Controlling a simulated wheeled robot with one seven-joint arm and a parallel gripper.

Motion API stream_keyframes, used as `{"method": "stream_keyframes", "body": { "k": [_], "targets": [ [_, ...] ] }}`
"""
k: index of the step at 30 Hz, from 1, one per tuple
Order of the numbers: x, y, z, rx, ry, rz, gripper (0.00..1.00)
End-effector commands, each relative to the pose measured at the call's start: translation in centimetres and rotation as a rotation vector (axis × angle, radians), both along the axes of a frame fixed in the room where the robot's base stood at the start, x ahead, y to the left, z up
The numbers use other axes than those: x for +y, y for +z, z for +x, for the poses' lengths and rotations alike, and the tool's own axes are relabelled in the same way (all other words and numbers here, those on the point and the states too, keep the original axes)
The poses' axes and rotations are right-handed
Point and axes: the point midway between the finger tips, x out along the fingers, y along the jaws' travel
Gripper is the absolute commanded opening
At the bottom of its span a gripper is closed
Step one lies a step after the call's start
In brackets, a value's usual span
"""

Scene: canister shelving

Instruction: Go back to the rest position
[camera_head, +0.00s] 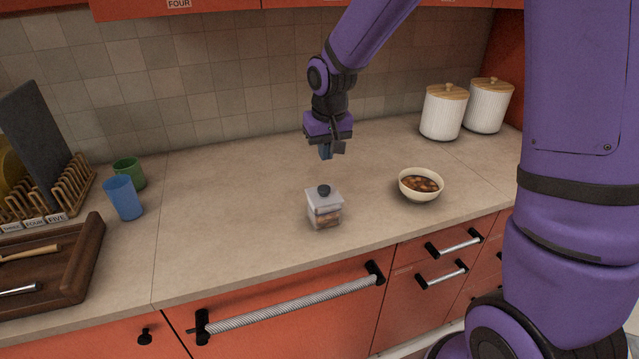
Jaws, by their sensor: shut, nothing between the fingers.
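My gripper (327,151) hangs over the counter from my purple arm, pointing down. It is shut and empty, above and behind a small clear canister (325,212) with a whitish lid and a black knob (323,190). The canister stands upright on the counter with brown contents inside, its lid on. The gripper is apart from the canister. A cream bowl (421,186) of dark soup with chunks stands to the right of the canister.
Two white ribbed canisters (443,112) with wooden lids stand at the back right. A blue cup (123,198), a green cup (129,172), a wooden rack (72,183) and a dark wooden tray (84,262) are at the left. The counter (225,205) between is clear. Red cabinets (230,18) hang above.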

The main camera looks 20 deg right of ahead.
Motion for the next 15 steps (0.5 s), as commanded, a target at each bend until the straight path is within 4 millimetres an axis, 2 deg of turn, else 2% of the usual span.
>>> {"method": "stream_keyframes", "body": {
  "k": [5,8,11,15],
  "targets": [
    [0.0,0.1,-0.1,-0.001,0.000,-0.001,0.00],
    [-0.3,1.0,-0.5,-0.011,-0.001,-0.005,0.00],
    [-0.8,2.9,-1.7,-0.031,-0.002,-0.014,0.00],
    [-1.9,6.3,-4.4,-0.067,-0.003,-0.028,0.00]
  ]
}}
